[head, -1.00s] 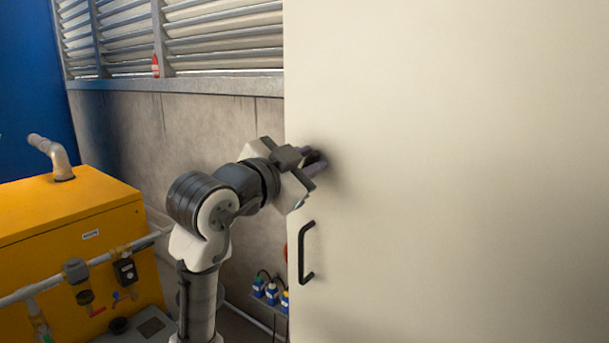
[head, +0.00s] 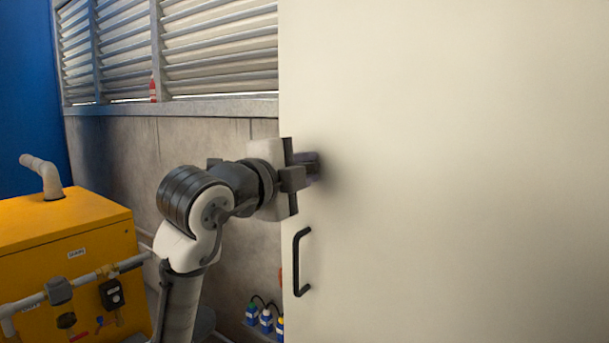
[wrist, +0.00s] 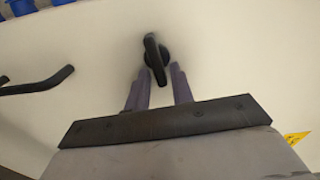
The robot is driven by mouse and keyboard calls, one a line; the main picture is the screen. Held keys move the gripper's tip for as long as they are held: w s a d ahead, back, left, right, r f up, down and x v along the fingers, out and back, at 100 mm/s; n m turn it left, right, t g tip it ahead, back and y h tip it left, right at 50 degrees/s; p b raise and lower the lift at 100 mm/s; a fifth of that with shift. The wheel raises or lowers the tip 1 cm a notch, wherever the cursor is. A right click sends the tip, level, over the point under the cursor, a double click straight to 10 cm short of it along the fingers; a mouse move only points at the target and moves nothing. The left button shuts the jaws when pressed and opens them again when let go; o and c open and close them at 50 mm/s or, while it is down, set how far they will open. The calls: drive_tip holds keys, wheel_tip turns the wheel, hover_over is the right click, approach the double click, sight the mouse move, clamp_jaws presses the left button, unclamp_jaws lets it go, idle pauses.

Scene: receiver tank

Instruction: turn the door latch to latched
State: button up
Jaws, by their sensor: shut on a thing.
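The door latch (wrist: 155,58) is a dark oblong knob on a round base on the pale door, and it shows in the wrist view. My gripper (wrist: 160,82) is shut on the latch, with its two purple-grey fingers on either side of the lower end. In the head view my gripper (head: 309,165) is against the door (head: 450,180) near its left edge, and the latch is hidden behind the fingers.
A black bar handle (head: 301,262) is fixed to the door below my gripper and also shows in the wrist view (wrist: 40,84). A yellow machine (head: 68,245) with grey pipes stands at the left. Small blue bottles (head: 265,317) stand at the wall's foot.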

drive_tip(key=shift+w+a+f+m, duration=0.1)
drive_tip(key=shift+m, duration=0.4)
clamp_jaws()
drive_tip(key=o, duration=0.7)
unclamp_jaws()
drive_tip(key=shift+w, duration=0.1)
drive_tip(key=b+v, duration=0.3)
drive_tip(key=v, duration=1.1)
drive_tip(key=shift+b, duration=0.3)
